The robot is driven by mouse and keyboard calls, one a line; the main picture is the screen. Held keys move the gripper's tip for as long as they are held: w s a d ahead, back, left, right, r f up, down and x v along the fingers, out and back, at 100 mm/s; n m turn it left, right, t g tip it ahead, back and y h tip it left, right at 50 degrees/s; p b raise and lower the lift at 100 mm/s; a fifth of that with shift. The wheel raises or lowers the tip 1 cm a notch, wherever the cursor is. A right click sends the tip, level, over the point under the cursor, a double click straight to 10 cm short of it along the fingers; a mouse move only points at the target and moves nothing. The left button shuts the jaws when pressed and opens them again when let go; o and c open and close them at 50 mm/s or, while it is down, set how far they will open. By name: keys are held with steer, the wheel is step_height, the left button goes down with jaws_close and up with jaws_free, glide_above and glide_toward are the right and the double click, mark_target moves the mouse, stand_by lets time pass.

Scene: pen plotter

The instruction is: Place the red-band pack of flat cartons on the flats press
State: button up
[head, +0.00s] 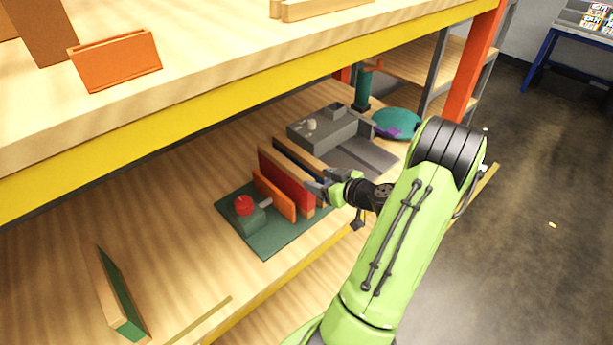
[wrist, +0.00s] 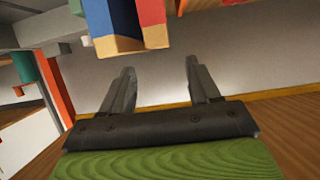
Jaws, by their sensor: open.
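The red-band pack (head: 290,185) stands on edge on the lower shelf, between an orange upright plate (head: 275,197) and a blue-band pack (head: 300,158). The orange plate belongs to the flats press, which has a dark green base (head: 266,245) and a red knob (head: 243,205). The red pack's near end appears over the green base; its bottom contact is hidden. My gripper (head: 318,190) is open, just off the packs' near ends. In the wrist view, its fingers (wrist: 158,88) are apart with nothing between them. The red band (wrist: 151,12) and blue band (wrist: 118,18) show beyond them.
A grey machine (head: 325,130) and a teal round piece (head: 397,123) stand behind the packs. A green-band pack (head: 118,295) stands front left. The upper shelf's yellow beam (head: 200,133) overhangs. Bare shelf lies left of the press.

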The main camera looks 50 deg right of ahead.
steer(key=w+a+r+n+g+y, duration=0.15)
steer(key=a+r+g, duration=0.25)
steer(key=a, duration=0.8)
steer(key=a+r+n+g+y, duration=0.2)
steer(key=a+r+n+g, duration=0.15)
steer(key=a, duration=0.85)
steer(key=s+a+r+m+h, duration=0.1)
steer(key=s+a+r+m, duration=0.1)
steer(key=s, duration=0.5)
steer(key=s+a+r+m+h, duration=0.1)
steer(key=s+a+r, duration=0.4)
steer(key=s+a, duration=0.1)
steer(key=shift+s+a+m, duration=0.2)
steer(key=shift+s+m, duration=0.2)
steer(key=shift+s, duration=0.1)
